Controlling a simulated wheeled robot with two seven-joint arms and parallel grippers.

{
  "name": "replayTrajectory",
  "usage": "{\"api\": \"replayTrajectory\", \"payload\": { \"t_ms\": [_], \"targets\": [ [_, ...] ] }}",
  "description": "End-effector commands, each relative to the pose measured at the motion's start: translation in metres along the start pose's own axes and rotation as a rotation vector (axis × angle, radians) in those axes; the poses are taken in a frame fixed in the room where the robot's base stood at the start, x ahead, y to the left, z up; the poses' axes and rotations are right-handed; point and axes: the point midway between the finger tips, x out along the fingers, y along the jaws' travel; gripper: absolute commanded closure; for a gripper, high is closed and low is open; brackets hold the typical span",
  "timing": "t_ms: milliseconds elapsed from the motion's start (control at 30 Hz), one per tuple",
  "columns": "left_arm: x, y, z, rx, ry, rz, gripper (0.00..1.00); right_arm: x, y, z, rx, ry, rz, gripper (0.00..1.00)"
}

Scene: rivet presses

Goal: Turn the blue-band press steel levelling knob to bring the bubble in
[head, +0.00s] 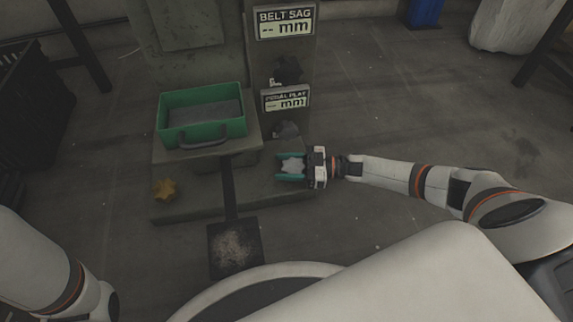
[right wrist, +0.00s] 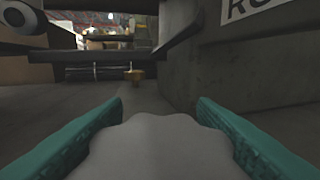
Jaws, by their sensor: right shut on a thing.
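The steel levelling knob (head: 292,165) is pale grey with a scalloped rim, at the right end of the press base (head: 190,210). It fills the lower middle of the right wrist view (right wrist: 158,150). My right gripper (head: 283,168) is shut on the knob, with one teal finger on each side of it. A brass-coloured knob (head: 164,189) sits at the base's left end and shows small in the right wrist view (right wrist: 133,75). I see neither a blue band nor a bubble. My left arm shows at the lower left, its gripper out of view.
A green bin (head: 202,141) stands on the press's ledge above the base. A pedal (head: 235,247) sticks out in front. Signs reading BELT SAG (head: 284,20) and PEDAL PLAY (head: 286,100) are on the post. The floor to the right is mostly clear.

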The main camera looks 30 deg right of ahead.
Motion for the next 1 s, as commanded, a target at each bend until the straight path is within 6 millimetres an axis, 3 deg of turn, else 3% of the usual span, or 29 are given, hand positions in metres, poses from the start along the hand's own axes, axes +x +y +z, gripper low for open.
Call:
{"api": "replayTrajectory", "payload": {
  "t_ms": [333,833,867,1000],
  "targets": [
    [-0.0013,-0.0003,0.0003,0.0,0.0,0.0,0.25,-0.0008,0.0023,-0.0015,0.0,0.003,0.129,0.7],
    [-0.0014,-0.0004,0.0003,0.0,0.001,0.0,0.25,-0.0007,0.0032,-0.0011,0.0,0.001,0.148,0.7],
    [-0.0014,-0.0004,0.0003,0.0,0.001,0.0,0.25,-0.0007,0.0032,-0.0011,0.0,0.001,0.148,0.46],
    [-0.0014,-0.0004,0.0003,-0.001,0.001,0.0,0.25,-0.0006,0.0031,-0.0009,0.0,0.001,0.148,0.25]
  ]
}}
